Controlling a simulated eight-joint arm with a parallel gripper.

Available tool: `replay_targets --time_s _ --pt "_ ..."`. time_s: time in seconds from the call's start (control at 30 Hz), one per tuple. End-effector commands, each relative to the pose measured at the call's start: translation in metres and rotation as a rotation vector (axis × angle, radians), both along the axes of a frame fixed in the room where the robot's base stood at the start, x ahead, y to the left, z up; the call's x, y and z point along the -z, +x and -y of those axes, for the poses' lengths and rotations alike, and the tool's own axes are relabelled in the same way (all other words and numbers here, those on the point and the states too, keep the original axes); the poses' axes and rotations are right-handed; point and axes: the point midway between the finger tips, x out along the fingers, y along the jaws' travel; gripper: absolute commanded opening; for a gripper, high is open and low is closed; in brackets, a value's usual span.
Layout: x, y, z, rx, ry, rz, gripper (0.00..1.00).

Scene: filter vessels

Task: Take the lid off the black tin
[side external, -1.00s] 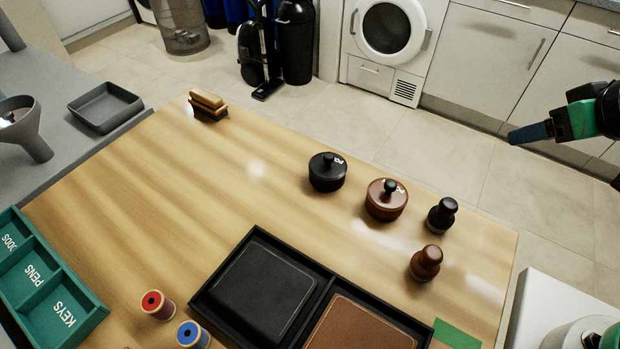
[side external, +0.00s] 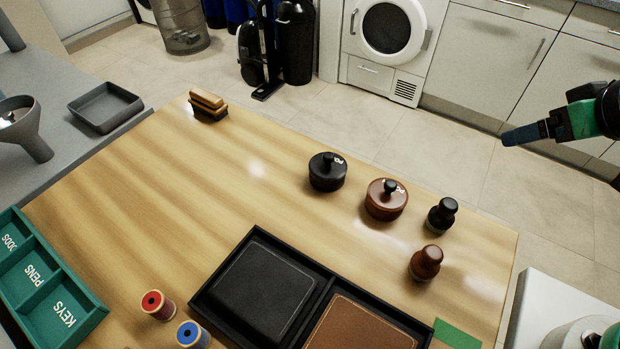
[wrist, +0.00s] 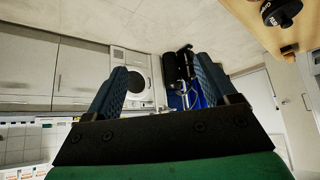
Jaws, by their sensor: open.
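The black tin (side external: 326,175) stands upright on the wooden table, with its round lid on and a black knob (side external: 328,158) on top. White lettering, partly readable, marks the lid. In the wrist view a dark round piece (wrist: 281,12) shows at the top right on the table edge; I cannot tell which one it is. My gripper (side external: 510,138) is at the right of the side view, above and beyond the table's right end, well apart from the tin. In the wrist view its two blue fingers (wrist: 161,90) stand wide apart with nothing between them.
A brown tin (side external: 386,204) with a knobbed lid stands right of the black tin. A black stopper-like piece (side external: 441,215) and a brown one (side external: 426,262) stand further right. A black tray (side external: 207,296) with two pads lies in front.

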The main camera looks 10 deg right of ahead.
Motion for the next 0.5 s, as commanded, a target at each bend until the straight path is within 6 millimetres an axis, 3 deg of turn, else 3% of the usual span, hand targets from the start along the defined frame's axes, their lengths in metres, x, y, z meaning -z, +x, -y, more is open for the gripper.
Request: replay_targets --time_s 0.07,0.33,0.5 --pt "0.000 0.000 0.000 0.000 0.000 0.000 1.00" --pt "-0.002 0.002 -0.002 0.000 0.005 -0.007 1.00" --pt "-0.015 0.021 -0.019 0.009 0.049 -0.074 1.00"
